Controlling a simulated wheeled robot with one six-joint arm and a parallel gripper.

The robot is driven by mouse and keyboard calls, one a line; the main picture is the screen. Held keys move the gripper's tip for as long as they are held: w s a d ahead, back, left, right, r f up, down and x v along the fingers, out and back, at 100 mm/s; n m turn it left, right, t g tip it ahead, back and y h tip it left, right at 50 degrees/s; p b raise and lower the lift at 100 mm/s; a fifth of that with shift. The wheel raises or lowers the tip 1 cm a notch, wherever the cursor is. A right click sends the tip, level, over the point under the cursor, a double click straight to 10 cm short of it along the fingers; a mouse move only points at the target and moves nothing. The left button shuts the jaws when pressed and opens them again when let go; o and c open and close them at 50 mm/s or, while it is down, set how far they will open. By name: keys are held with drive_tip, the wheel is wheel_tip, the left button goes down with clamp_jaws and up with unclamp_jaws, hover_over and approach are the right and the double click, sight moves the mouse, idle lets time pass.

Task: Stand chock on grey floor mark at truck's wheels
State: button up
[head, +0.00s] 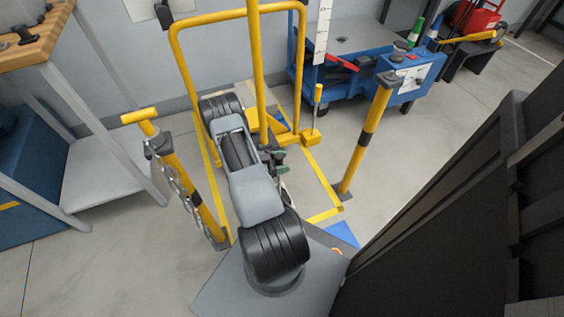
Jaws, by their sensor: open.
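A yellow block (311,138) with a thin upright rod and a yellow grip (318,94) stands on the floor by the right leg of a yellow hoop frame; it looks like the chock, but I cannot be sure. My gripper (278,161) is mostly hidden beside my arm, with small dark green parts showing; it is open, a little left of and nearer than the block, apart from it. No grey floor mark or truck wheels can be made out. A dark, tall body (450,190) fills the right side, possibly the truck.
The yellow hoop frame (181,75) stands behind my arm. A yellow-black post (366,135) is at right, a yellow post with chain (185,185) at left. A blue cart (405,75) stands at the back and a workbench (30,45) at far left. Blue floor patch (342,234) lies near the front.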

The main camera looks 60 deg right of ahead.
drive_tip(key=p+v, duration=0.1)
drive_tip(key=v, duration=0.6)
drive_tip(key=shift+a+p, duration=0.2)
drive_tip(key=shift+p, duration=0.1)
drive_tip(key=shift+w+r, duration=0.15)
drive_tip(key=shift+r, duration=0.05)
